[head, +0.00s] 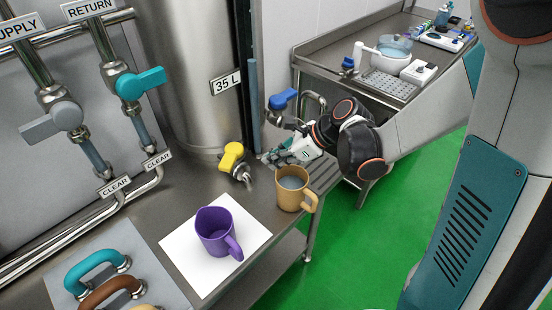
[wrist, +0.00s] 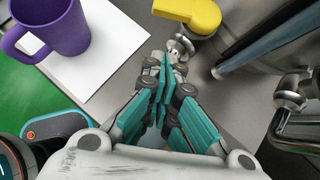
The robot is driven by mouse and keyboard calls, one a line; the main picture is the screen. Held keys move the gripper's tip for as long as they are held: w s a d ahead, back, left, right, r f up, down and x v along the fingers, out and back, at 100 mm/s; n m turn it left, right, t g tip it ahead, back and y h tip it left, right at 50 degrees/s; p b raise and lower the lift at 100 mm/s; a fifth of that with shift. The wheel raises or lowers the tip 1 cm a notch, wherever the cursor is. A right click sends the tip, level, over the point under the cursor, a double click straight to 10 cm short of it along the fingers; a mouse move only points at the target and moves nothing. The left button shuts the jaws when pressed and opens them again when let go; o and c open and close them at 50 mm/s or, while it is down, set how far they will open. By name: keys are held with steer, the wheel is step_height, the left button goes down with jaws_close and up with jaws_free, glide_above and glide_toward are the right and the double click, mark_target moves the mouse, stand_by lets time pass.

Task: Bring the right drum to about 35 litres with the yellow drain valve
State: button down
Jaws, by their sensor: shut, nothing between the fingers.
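The steel drum (head: 185,75) stands at the back with a "35 L" label (head: 227,84) on its side. A bluish sight tube (head: 254,105) runs beside the label; I cannot read a sure level in it. The yellow drain valve (head: 234,157) sits low at the drum's front, its spout pointing down over the bench. Its handle (wrist: 190,14) also shows at the top of the wrist view. My gripper (head: 268,160) is right of the valve, shut and empty. In the wrist view its fingertips (wrist: 165,62) are just below the valve's metal body, apart from the handle.
A tan mug (head: 292,194) holding liquid stands close to my gripper. A purple mug (head: 214,232) stands on a white sheet (head: 180,252). A blue valve (head: 282,100) is behind my gripper. Teal (head: 140,83) and grey (head: 52,122) pipe valves are at left.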

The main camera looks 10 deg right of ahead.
mark_target(230, 169)
steer(key=w+a+f+b, duration=0.2)
steer(key=w+a+f, duration=0.1)
steer(key=a, duration=0.4)
steer(key=shift+w+a+f, duration=0.35)
steer(key=shift+f, duration=0.4)
steer(key=shift+s+a+m+t+h+b, duration=0.25)
steer(key=shift+a+m+t+b, duration=0.2)
steer(key=shift+a+m, duration=0.3)
steer(key=shift+w+a+b, duration=0.1)
steer(key=shift+a+b, duration=0.25)
steer(key=shift+a, duration=1.1)
